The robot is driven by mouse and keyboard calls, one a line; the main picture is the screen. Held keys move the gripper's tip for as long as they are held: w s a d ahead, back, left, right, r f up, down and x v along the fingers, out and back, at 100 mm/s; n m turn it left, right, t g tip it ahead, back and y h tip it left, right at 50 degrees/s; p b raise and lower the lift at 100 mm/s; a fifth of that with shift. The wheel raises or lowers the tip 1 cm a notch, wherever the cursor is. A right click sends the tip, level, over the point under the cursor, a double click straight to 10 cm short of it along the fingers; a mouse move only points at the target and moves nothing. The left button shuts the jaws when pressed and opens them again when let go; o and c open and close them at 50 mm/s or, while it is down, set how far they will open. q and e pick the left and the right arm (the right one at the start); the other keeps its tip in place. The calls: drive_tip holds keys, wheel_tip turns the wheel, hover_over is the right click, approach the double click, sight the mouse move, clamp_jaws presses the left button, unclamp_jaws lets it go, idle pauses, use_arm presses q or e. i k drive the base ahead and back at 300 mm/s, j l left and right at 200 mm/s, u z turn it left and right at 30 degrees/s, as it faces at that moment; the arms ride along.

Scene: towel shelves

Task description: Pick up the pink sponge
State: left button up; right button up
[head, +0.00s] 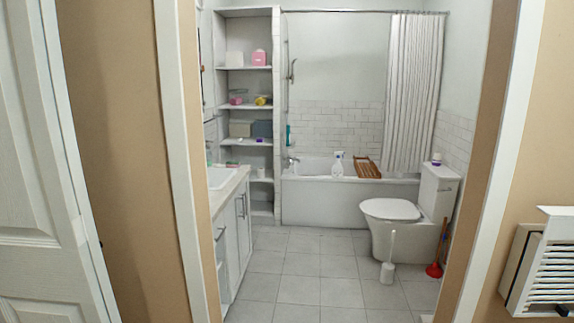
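Several pink things show in the head view, and all are too small to tell for sure which one is the sponge. A pink rounded item (258,58) stands on an upper level of the white shelf unit (277,130) at the back left of the bathroom. A flat pinkish item (232,165) shows near the back end of the sink counter. Neither of my grippers is in view.
The doorway frame (176,130) stands in front of me, with a white door at the left and a louvred white unit (545,275) at the right.

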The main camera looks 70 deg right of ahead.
sight(228, 164)
drive_tip(key=z, duration=1.85)
